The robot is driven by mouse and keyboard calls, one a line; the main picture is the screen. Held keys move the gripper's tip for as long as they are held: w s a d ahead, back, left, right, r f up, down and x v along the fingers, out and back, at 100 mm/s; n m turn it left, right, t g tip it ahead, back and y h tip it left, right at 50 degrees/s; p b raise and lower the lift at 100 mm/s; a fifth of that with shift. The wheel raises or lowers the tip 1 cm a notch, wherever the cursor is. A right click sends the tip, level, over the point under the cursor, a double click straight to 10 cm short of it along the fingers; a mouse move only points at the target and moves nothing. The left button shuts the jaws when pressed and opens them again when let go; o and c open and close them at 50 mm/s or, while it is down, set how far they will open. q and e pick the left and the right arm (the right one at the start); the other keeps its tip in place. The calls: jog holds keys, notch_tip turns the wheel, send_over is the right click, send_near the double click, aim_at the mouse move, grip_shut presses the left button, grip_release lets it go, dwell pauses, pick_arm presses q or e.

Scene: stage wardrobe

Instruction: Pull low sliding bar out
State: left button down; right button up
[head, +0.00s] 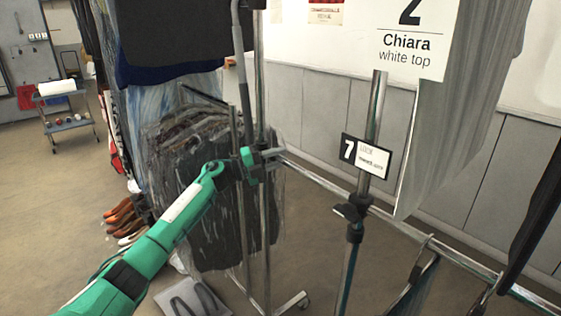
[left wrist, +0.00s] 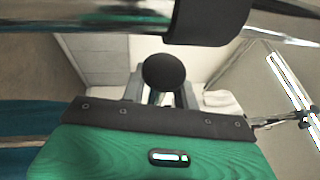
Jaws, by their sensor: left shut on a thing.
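The low sliding bar (head: 330,186) is a chrome tube running from the rack's upright down to the lower right in the head view. My left gripper (head: 249,160) reaches in from the left and is at the bar's left end, next to the upright. In the left wrist view a round black knob (left wrist: 163,72) sits between the grey fingers of my left gripper (left wrist: 160,92), which is shut on it. The knob appears to be the bar's end; the exact contact is hidden in the head view. My right gripper is not in view.
Dark garments in clear plastic (head: 195,190) hang behind my left gripper. A chrome post (head: 376,120) with a number 7 tag (head: 365,156) stands to the right. Grey cloth hangs at the upper right. Shoes (head: 125,217) lie on the floor at left. Open floor shows at the far left.

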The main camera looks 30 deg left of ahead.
pick_arm(q)
jog(key=shift+a+r, duration=0.1)
jog(key=shift+a, duration=0.1)
jog(key=c, duration=1.4)
grip_release()
jog(key=shift+o, duration=0.4)
jog(key=shift+w+a, duration=0.1)
jog(key=shift+a, duration=0.05)
jog(key=shift+s+f, duration=0.2)
jog(key=shift+s, duration=0.05)
jog(key=b+v, duration=0.1)
jog(key=v, duration=0.1)
jog(key=shift+s+a+f, duration=0.2)
jog(key=shift+a+f, duration=0.05)
jog(key=shift+a, duration=0.1)
jog(key=b+v, duration=0.2)
jog(key=v, duration=0.8)
jog(key=shift+s+a, duration=0.2)
jog(key=shift+s, duration=0.05)
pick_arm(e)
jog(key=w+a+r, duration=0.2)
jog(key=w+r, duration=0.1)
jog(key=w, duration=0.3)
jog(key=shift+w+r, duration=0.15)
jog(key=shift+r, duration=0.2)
